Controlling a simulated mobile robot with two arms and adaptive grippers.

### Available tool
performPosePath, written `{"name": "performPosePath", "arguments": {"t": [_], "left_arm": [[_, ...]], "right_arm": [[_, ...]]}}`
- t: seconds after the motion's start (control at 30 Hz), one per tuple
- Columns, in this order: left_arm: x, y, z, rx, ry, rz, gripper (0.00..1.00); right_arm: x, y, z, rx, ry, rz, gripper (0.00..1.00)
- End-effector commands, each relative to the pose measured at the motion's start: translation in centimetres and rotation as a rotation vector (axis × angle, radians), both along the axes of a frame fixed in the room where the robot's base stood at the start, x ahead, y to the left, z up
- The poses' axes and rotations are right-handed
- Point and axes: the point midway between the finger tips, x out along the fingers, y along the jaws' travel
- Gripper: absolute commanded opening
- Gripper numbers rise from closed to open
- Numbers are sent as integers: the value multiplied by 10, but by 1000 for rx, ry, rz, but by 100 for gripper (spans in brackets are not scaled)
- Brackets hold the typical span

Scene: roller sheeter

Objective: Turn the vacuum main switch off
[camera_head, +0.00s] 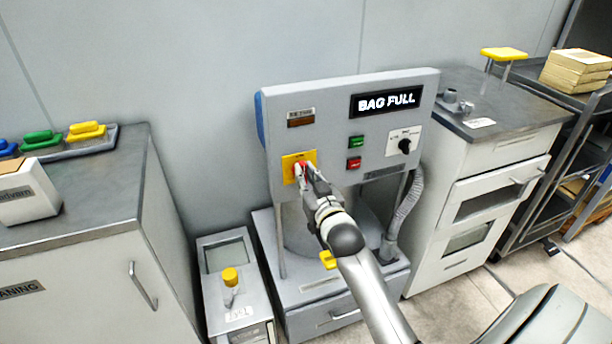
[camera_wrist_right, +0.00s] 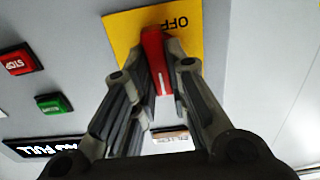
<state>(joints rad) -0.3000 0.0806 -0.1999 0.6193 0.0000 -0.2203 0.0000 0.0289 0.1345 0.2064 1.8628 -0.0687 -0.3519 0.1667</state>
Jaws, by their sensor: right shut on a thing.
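The vacuum main switch is a red handle (camera_wrist_right: 154,50) on a yellow plate (camera_head: 290,166) on the left of the grey vacuum panel (camera_head: 330,149). In the right wrist view the word OFF shows on the yellow plate (camera_wrist_right: 205,22), upside down, beside the handle. My right gripper (camera_head: 303,172) is at the switch, and its fingers (camera_wrist_right: 162,62) are shut on the red handle, one on each side. The fingers hide part of the handle in the head view. My left gripper is not in view.
The panel has a lit BAG FULL display (camera_head: 386,101), a green button (camera_head: 356,142), a red button (camera_head: 354,163) and a black knob (camera_head: 404,146). A hose (camera_head: 405,212) hangs at its right. Cabinets stand on both sides (camera_head: 85,270), (camera_head: 490,185).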

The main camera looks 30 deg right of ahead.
Motion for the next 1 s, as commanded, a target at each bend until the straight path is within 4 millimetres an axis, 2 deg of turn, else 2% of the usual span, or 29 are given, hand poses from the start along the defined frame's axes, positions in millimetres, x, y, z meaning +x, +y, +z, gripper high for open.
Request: {"name": "performPosePath", "arguments": {"t": [0.27, 0.6, 1.0], "left_arm": [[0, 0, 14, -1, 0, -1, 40], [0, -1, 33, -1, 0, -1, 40], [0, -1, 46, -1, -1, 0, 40]], "right_arm": [[0, 1, 2, -142, 36, 1, 0], [1, 3, 1, -445, 108, 1, 0], [1, 5, -1, -816, 197, 2, 0]]}}
